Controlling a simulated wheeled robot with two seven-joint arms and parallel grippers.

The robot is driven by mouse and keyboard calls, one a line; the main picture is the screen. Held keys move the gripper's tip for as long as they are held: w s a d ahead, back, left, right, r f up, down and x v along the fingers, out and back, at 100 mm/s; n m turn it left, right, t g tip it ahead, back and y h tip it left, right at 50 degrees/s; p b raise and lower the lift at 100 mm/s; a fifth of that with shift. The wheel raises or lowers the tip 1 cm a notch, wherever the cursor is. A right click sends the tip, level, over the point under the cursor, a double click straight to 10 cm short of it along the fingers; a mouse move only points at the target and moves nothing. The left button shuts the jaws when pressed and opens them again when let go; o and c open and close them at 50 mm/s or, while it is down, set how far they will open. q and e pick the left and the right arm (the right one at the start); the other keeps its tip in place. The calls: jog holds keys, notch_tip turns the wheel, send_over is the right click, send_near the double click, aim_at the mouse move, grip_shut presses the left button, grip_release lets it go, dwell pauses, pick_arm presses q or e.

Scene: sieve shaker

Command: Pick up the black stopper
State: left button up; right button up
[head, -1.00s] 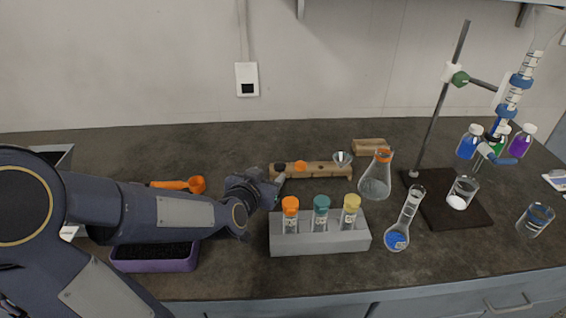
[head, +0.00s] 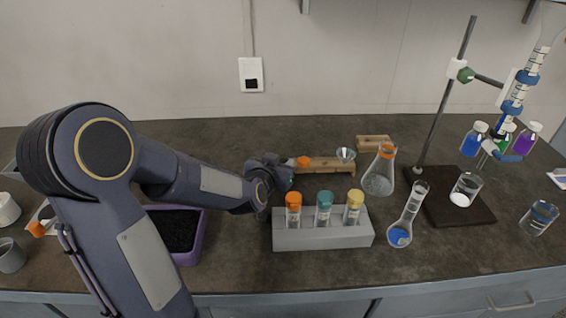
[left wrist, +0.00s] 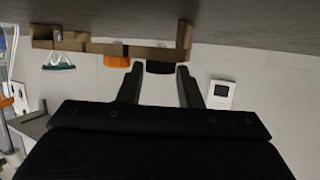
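The black stopper (left wrist: 159,67) shows in the left wrist view as a dark block at the wooden rack (left wrist: 117,48), between the two fingertips of my left gripper (left wrist: 160,72). The fingers are apart, one on each side of the stopper, and I cannot tell whether they touch it. In the head view my left gripper (head: 274,172) is at the left end of the wooden rack (head: 328,164) and hides the stopper. An orange stopper (head: 303,161) sits beside it on the rack. My right gripper is not in view.
A grey rack (head: 322,237) with orange-, teal- and yellow-capped vials stands just in front of my gripper. A funnel (head: 345,155), an orange-stoppered flask (head: 380,178) and a volumetric flask (head: 402,228) are to the right. A purple tray (head: 188,256) lies under my left arm.

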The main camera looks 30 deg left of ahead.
pick_arm(q)
jog(key=c, duration=0.5)
